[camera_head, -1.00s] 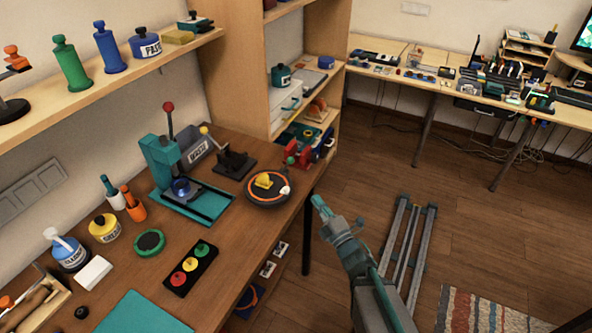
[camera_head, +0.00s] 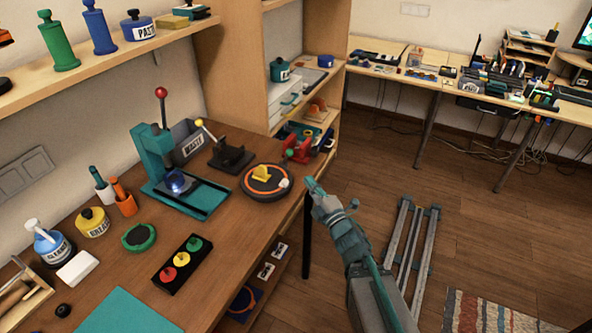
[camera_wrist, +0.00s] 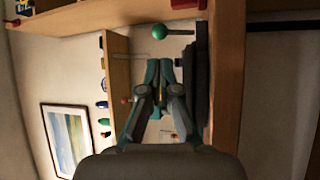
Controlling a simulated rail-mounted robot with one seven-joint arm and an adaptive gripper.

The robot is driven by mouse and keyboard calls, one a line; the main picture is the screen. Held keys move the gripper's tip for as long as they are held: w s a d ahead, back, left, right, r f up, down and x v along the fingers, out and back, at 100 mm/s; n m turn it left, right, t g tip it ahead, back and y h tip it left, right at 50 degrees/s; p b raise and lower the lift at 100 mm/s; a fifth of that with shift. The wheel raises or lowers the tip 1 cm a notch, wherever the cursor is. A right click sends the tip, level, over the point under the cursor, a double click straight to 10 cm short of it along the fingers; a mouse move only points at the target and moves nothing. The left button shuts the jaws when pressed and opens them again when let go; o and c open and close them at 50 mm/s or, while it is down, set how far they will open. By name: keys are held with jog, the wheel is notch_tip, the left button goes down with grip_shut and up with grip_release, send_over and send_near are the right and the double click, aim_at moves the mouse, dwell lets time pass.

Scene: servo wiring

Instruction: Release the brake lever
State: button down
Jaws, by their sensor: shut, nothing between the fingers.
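My gripper (camera_head: 313,184) is over the floor just off the table's right edge, apart from everything on the table. It also shows in the wrist view (camera_wrist: 160,74), its fingers together and empty. Several knobbed levers stand on the table, and I cannot tell which is the brake lever. A yellow-knobbed lever (camera_head: 200,123) is on a black base (camera_head: 232,157). A red-knobbed lever (camera_head: 161,92) rises from the teal press (camera_head: 153,150). A red vise-like device (camera_head: 297,150) has a green knob, which also shows in the wrist view (camera_wrist: 159,31).
A black turntable (camera_head: 262,193) with an orange ring sits near the table's (camera_head: 225,228) right edge. A shelf unit (camera_head: 240,70) stands behind. A three-button box (camera_head: 182,265), bottles and a tray are nearer.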

aim_at(291, 155)
jog(key=b+x, duration=0.4)
jog(key=x, duration=0.5)
jog(key=shift+w+a+r, duration=0.1)
jog(key=shift+w, duration=0.05)
jog(key=shift+a+r, duration=0.1)
dwell(0.4)
